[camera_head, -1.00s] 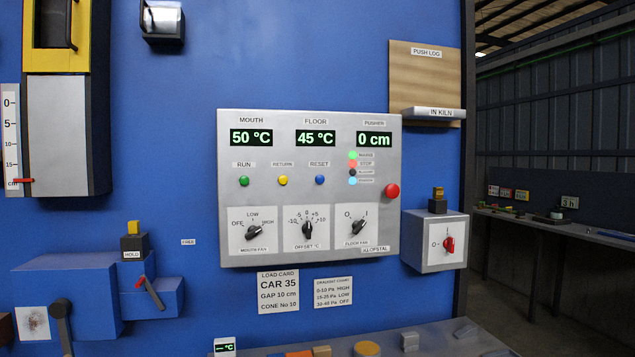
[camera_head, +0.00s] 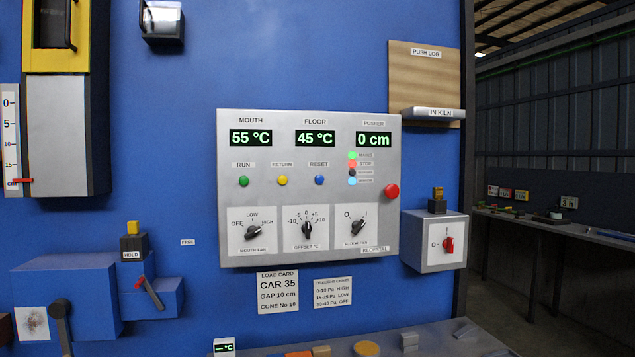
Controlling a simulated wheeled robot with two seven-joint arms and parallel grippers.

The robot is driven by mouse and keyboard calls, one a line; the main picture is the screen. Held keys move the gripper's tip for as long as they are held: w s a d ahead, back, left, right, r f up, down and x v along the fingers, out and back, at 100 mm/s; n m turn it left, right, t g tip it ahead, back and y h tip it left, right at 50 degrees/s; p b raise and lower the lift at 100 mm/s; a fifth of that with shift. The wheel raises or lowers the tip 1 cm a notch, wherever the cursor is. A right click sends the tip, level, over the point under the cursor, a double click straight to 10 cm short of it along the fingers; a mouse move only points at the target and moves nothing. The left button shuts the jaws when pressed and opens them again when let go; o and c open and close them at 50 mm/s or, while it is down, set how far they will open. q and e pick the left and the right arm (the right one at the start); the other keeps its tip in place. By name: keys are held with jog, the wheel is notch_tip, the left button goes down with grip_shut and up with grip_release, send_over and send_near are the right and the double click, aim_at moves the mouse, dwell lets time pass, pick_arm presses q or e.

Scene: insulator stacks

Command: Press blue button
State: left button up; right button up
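The blue button (camera_head: 319,180) sits on the grey control panel (camera_head: 290,258), under the label RESET. It is a small round button to the right of the yellow button (camera_head: 282,181) and the green button (camera_head: 243,181). Nothing covers it. Whether it is pressed in cannot be told at this size. The displays above read MOUTH 55 °C (camera_head: 251,138), FLOOR 45 °C (camera_head: 315,139) and PUSHER 0 cm (camera_head: 374,139). Neither of my grippers shows in the head view.
A large red button (camera_head: 392,191) stands out at the panel's right side. Three dark knobs line the panel's lower part. A grey box with a red switch (camera_head: 448,244) juts out at right. A blue box with a HOLD block (camera_head: 133,243) juts out at lower left.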

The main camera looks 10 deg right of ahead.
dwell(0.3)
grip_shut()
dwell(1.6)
